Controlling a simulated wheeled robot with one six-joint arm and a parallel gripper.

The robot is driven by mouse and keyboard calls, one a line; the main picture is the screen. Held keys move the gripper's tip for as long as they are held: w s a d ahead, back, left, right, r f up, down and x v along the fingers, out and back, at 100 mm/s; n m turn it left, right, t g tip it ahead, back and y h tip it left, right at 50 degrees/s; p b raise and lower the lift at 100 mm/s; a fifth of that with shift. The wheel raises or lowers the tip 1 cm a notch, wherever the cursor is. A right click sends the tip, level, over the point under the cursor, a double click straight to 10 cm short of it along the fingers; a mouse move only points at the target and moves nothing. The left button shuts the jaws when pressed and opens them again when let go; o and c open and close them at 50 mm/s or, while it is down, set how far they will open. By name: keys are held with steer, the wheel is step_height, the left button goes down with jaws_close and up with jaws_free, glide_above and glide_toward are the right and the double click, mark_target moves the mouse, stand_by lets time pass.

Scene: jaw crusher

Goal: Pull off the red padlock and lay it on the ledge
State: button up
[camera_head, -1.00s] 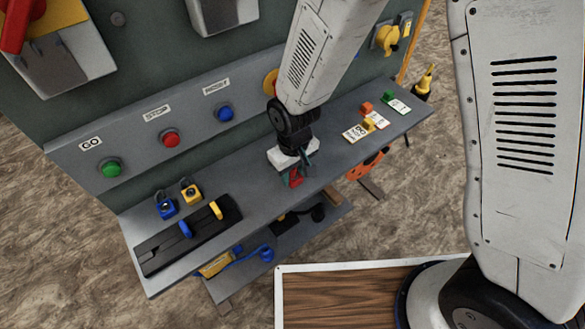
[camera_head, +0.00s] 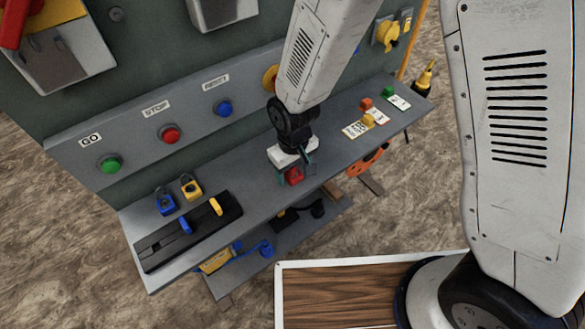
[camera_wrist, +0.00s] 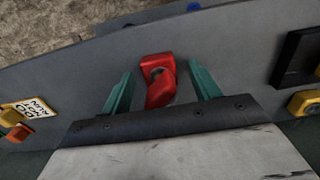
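The red padlock (camera_head: 293,177) lies on the grey ledge (camera_head: 248,203), near its front edge, below my gripper (camera_head: 297,170). In the wrist view the red padlock (camera_wrist: 158,72) sits between the two teal fingers of my gripper (camera_wrist: 160,68). Bare ledge shows on both sides between it and the fingers, so the gripper is open and not clasping it. In the head view the gripper body partly covers the padlock's back side.
A blue padlock (camera_head: 165,203) and a yellow padlock (camera_head: 191,187) lie at the ledge's left, behind a black switch block (camera_head: 185,236). Tags with coloured clips (camera_head: 368,120) lie to the right. Green, red and blue buttons (camera_head: 224,108) line the panel behind.

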step_height(320, 180, up, 8)
steer(key=shift+f, duration=0.1)
steer(key=s+d+r+m, duration=0.2)
steer(key=s+d+r, duration=0.3)
steer(key=d+r, duration=0.3)
steer(key=s+d+r+m+t, duration=0.1)
steer(key=s+d+r+m, duration=0.1)
steer(key=s+d+r, duration=0.4)
steer(key=s+d+r+m, duration=0.2)
steer(key=s+d+r, duration=0.3)
steer(key=d+r, duration=0.5)
steer(key=shift+s+d+m, duration=0.25)
steer(key=shift+d+m, duration=0.05)
steer(key=shift+m, duration=0.1)
